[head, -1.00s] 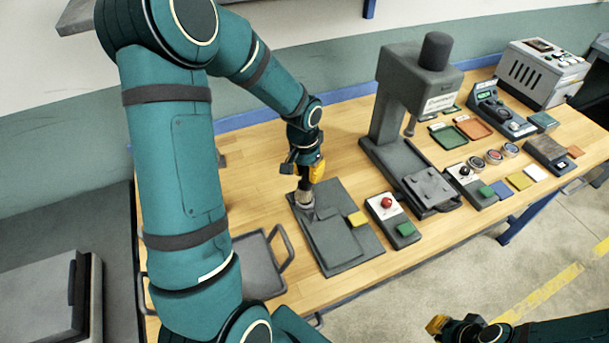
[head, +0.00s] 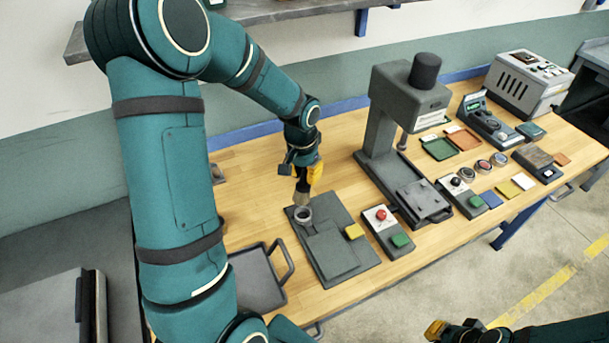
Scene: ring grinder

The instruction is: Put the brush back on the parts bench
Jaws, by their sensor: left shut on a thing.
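The gripper hides the brush's upper part. My right gripper (head: 437,328) is at the bottom edge, off the bench, with its fingertips too small to judge.
A grey press (head: 381,140) stands right of the plate. A control box (head: 388,232) with red and green buttons is between them. A grey tray with handles (head: 258,280) lies at front left. Green and red-brown trays (head: 463,139) and several small items fill the right side.

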